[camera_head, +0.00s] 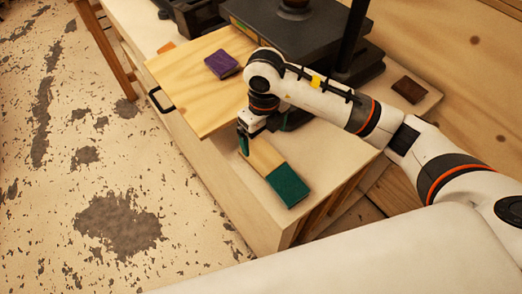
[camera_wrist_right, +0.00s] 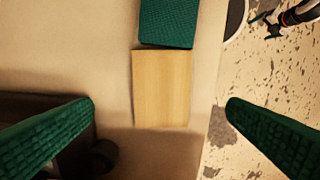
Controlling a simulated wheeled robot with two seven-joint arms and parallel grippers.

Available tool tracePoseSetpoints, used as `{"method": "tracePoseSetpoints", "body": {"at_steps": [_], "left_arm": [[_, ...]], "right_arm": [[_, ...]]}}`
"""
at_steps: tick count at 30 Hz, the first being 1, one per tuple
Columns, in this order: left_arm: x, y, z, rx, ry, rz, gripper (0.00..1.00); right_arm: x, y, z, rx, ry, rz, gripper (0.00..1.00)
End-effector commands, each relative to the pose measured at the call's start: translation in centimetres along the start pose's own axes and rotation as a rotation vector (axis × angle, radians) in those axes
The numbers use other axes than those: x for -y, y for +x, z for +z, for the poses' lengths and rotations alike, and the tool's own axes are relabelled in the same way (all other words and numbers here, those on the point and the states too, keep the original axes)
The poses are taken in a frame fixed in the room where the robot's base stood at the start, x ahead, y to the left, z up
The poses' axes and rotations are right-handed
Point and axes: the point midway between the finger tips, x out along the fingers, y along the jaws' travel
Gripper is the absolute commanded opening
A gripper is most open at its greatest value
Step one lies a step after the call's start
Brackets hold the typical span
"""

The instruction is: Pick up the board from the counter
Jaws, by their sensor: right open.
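My right gripper (camera_head: 246,142) is over the wooden end. Its green-padded fingers (camera_wrist_right: 161,105) are spread wide with nothing between them, one to each side of the board. My left gripper (camera_wrist_right: 268,24) shows small at the right wrist view's top right corner, too small to judge.
A dark machine (camera_head: 300,35) stands behind my right gripper. A dark brown block (camera_head: 409,89) lies at the right. Open floor (camera_head: 120,180) is at the left.

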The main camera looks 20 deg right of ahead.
Motion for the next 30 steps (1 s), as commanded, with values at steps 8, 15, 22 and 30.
{"method": "tracePoseSetpoints", "body": {"at_steps": [8, 15, 22, 30], "left_arm": [[0.2, -1.0, -1.5, -0.024, 0.000, -0.003, 1.00], [-0.1, -2.8, 1.1, 0.013, 0.000, 0.001, 1.00], [-0.1, -3.0, 1.0, 0.011, 0.000, 0.001, 1.00], [0.0, -2.9, 0.3, 0.000, 0.000, 0.000, 1.00]], "right_arm": [[0.1, 2.7, 0.0, 0.002, 0.000, -0.001, 0.96], [0.4, 5.8, -0.2, 0.004, 0.000, -0.003, 0.96], [0.3, 7.8, -0.3, -0.002, -0.001, -0.001, 0.96], [0.3, 7.8, -0.3, -0.002, -0.001, -0.001, 0.82]]}}
